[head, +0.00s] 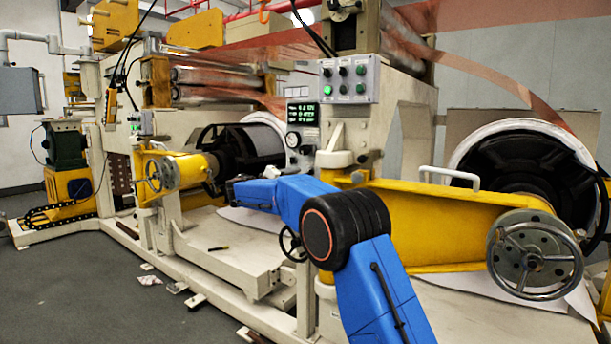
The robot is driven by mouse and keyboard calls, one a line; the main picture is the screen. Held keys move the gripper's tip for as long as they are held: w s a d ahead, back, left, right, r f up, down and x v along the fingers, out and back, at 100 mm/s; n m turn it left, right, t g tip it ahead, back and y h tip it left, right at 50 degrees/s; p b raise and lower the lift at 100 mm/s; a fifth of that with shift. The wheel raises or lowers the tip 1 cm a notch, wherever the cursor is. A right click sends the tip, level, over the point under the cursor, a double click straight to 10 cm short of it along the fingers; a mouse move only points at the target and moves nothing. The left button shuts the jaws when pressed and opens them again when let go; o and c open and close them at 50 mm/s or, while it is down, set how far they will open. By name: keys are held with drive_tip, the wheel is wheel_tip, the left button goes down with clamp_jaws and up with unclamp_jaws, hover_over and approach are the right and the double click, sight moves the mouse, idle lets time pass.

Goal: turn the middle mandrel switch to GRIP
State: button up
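A grey control box (348,78) is fixed to the cream machine column, above centre. It has two rows of black knobs and green buttons. Its labels are too small to read, so I cannot tell which control is the middle mandrel switch or where it points. A smaller box with knobs (141,123) is on the machine farther left. My blue arm reaches up from the bottom and bends left. My gripper (233,189) is the small dark end near the black roll core, left of and below the control box. Its fingers are too small to tell open from shut.
A yellow swing arm (450,212) with a large handwheel (534,255) stands close on the right. A smaller handwheel (161,174) is at left. A panel with green digits and a gauge (301,125) is near centre. Copper foil (495,75) crosses above. Floor (60,290) at lower left is mostly clear.

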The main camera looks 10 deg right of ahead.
sight(307, 173)
drive_tip(key=x, duration=0.9)
drive_tip(key=shift+w+d, duration=0.25)
drive_tip(key=shift+d, duration=0.05)
drive_tip(key=c, duration=1)
drive_tip(key=shift+c, duration=0.2)
